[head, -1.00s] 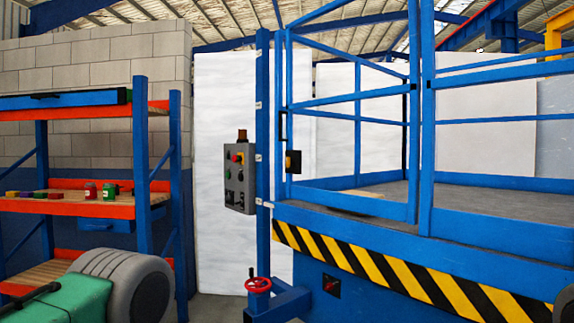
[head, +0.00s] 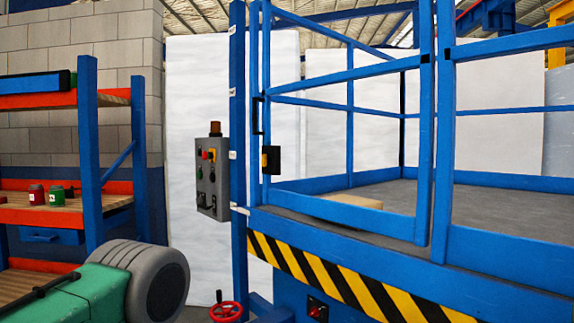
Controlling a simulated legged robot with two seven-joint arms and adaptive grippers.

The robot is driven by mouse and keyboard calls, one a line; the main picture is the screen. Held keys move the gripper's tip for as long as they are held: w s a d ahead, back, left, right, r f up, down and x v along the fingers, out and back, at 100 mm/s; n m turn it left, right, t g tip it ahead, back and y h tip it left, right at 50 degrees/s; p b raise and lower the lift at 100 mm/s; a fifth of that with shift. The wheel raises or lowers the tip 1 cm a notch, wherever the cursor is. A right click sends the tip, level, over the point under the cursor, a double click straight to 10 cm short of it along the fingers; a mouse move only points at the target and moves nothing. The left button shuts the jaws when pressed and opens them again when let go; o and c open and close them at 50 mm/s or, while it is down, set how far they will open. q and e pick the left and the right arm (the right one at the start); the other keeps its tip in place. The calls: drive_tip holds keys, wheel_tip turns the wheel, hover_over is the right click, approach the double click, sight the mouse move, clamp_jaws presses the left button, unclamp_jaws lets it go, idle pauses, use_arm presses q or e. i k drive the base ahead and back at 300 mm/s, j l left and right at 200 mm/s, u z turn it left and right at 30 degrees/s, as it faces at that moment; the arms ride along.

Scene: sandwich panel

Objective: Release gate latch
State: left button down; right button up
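The gate latch (head: 271,160) is a small black and brown box on the blue gate post of the lift platform, near the picture's middle. A black handle (head: 258,115) sits on the post just above it. The blue railed gate (head: 345,140) stands upright above the platform edge and looks closed. Neither of my grippers shows in the head view, and nothing of mine is seen touching the latch.
A grey control box (head: 213,172) with buttons and an amber lamp hangs left of the gate. A red handwheel (head: 226,311) is low in front. Left stand a shelf rack (head: 88,150) and a green machine with a grey wheel (head: 158,286). Yellow-black striped edging (head: 345,288) fronts the platform.

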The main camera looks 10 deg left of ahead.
sight(264, 160)
drive_tip(key=i+j+z, duration=0.15)
drive_tip(key=i, duration=0.85)
